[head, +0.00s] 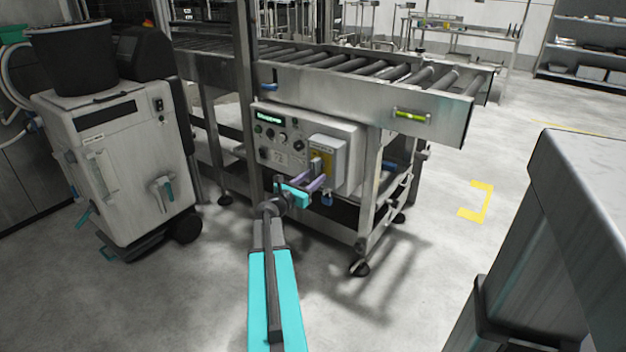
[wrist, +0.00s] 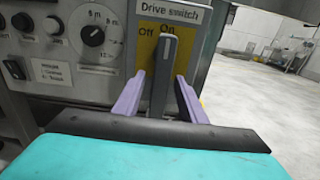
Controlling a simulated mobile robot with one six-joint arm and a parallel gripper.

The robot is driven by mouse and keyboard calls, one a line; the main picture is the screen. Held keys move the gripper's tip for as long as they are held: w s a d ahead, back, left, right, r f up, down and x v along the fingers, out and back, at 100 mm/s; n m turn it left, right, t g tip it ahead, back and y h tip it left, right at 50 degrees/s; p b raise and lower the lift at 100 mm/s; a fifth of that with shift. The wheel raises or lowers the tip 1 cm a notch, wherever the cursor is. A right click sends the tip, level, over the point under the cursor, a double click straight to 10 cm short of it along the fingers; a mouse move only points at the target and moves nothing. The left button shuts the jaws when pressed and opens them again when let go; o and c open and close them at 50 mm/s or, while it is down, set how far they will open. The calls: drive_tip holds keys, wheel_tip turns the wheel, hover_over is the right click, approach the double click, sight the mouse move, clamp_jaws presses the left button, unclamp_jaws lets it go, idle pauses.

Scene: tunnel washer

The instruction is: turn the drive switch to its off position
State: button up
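The drive switch (wrist: 163,62) is a dark grey upright handle on a yellow plate (wrist: 201,22) labelled "Drive switch". In the wrist view its tip points up at "On"; "Off" is printed to the left. In the head view the switch sits on the grey box (head: 336,150) at the right of the control panel. My gripper (wrist: 160,77) has two purple fingers, one on each side of the handle, with narrow gaps visible. It is open around the handle. The handle's lower end is hidden behind my gripper's dark edge. My gripper also shows in the head view (head: 317,180).
The control panel (head: 282,137) with a dial (wrist: 93,36) and buttons is left of the switch, under a roller conveyor (head: 340,85). A grey wheeled machine (head: 125,150) stands at left. A metal cabinet (head: 575,215) is at right. Floor between is clear.

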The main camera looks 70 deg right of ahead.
drive_tip(key=shift+d, duration=0.1)
clamp_jaws()
drive_tip(key=shift+w, duration=0.15)
idle(0.3)
